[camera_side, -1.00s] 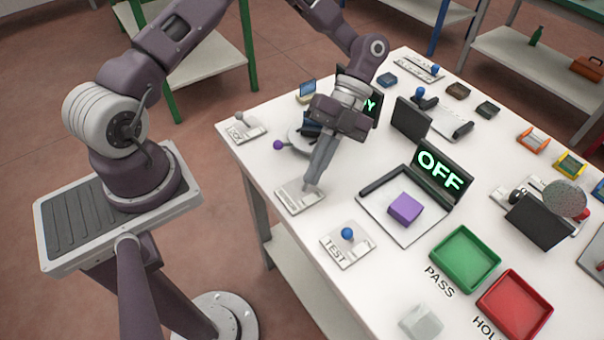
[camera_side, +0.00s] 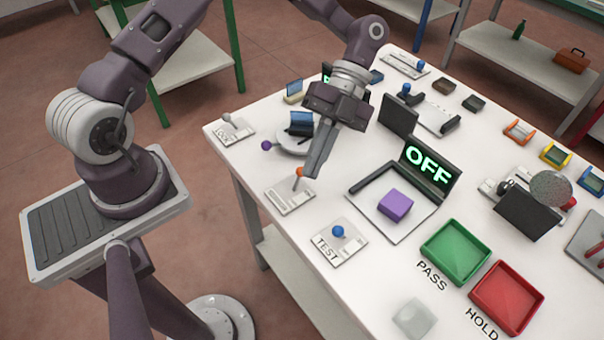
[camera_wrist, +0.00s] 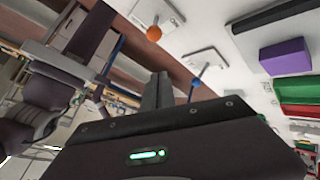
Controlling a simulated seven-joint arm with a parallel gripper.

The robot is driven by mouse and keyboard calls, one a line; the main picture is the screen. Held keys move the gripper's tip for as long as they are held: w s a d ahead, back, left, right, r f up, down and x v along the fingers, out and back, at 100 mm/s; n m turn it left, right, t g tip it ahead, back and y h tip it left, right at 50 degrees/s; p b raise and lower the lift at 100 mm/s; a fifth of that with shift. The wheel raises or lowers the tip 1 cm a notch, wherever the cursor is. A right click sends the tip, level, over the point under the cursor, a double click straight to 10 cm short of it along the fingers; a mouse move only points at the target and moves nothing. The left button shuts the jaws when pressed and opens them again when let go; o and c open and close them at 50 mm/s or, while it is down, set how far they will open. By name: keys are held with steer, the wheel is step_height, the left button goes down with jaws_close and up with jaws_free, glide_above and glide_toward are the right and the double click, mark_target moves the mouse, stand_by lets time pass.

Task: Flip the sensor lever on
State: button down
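A lever with an orange knob (camera_side: 299,172) stands on a pale plate (camera_side: 290,198) near the table's front left edge. Its label is too small to read. Its stem rises toward the back, leaning slightly right. The orange knob also shows in the wrist view (camera_wrist: 154,33), upper middle. My gripper (camera_side: 311,174) has its fingers together, pointing down, just right of the knob. They look empty and apart from it, though the gap is hard to judge. In the wrist view the fingers (camera_wrist: 160,80) point between the orange and blue knobs. A black screen (camera_side: 430,172) reads OFF in green.
The blue-knobbed TEST lever (camera_side: 338,231) stands just in front. A purple block (camera_side: 394,204) sits before the screen. The green PASS tray (camera_side: 462,252) and red HOLD tray (camera_side: 507,298) are front right.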

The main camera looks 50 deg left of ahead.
steer(key=v, duration=0.5)
steer(key=shift+w+a, duration=0.15)
steer(key=shift+w, duration=0.35)
steer(key=s+a+r+n+t+y, duration=0.1)
steer(key=s+a+r+n+t, duration=0.2)
steer(key=s+r+n+t, duration=0.4)
steer(key=s+a+r+n+t+y, duration=0.2)
steer(key=s+a+r+n+t, duration=0.2)
steer(key=n, duration=1.3)
steer(key=s+r+t, duration=0.3)
steer(key=s+r, duration=0.1)
steer(key=s, duration=0.2)
steer(key=shift+s+a+t, duration=0.2)
steer(key=shift+t, duration=0.1)
